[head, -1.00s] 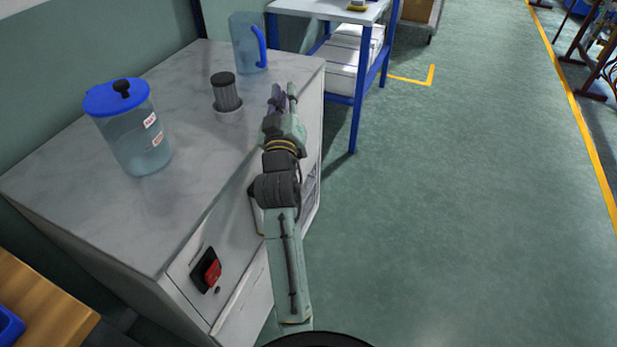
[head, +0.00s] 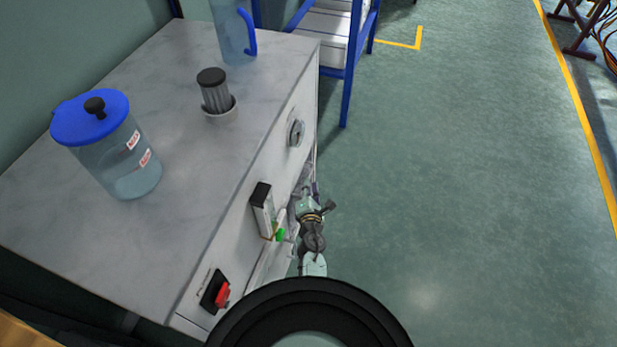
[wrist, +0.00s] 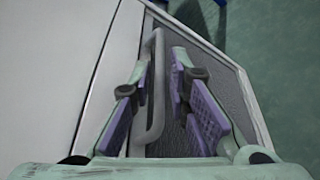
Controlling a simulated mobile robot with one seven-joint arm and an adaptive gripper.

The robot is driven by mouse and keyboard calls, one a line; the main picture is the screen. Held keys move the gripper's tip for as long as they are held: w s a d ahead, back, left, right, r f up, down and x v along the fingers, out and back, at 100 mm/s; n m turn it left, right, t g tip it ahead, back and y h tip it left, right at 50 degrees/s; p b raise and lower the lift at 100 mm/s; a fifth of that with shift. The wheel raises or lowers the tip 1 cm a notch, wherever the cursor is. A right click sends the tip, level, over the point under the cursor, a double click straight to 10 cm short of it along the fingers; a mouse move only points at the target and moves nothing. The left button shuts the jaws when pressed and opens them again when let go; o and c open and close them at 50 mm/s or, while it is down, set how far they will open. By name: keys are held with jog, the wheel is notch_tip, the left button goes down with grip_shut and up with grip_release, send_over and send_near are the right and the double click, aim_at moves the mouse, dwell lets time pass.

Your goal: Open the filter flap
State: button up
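The filter flap (wrist: 218,65) is a dark, finely textured panel in a pale frame on the cabinet front, seen in the wrist view. A light grey bar handle (wrist: 156,92) runs lengthwise along it. My gripper (wrist: 160,62) is open, with its purple-padded fingers on either side of the handle. The left finger is close to the handle, and a gap shows on the right; I cannot tell whether either touches. In the head view my gripper (head: 311,198) is low beside the cabinet front, and the flap is mostly hidden there.
The cabinet top (head: 165,95) holds a blue-lidded clear container (head: 125,160), a dark-capped ribbed cylinder (head: 215,95) and a blue-handled jug (head: 232,35). A dial (head: 296,132), a flow gauge (head: 264,212) and a red switch (head: 222,295) project from the front. The floor (head: 440,180) at right is clear.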

jog(key=shift+b+x, duration=0.35)
jog(key=shift+x, duration=2)
jog(key=shift+r, duration=0.1)
grip_shut()
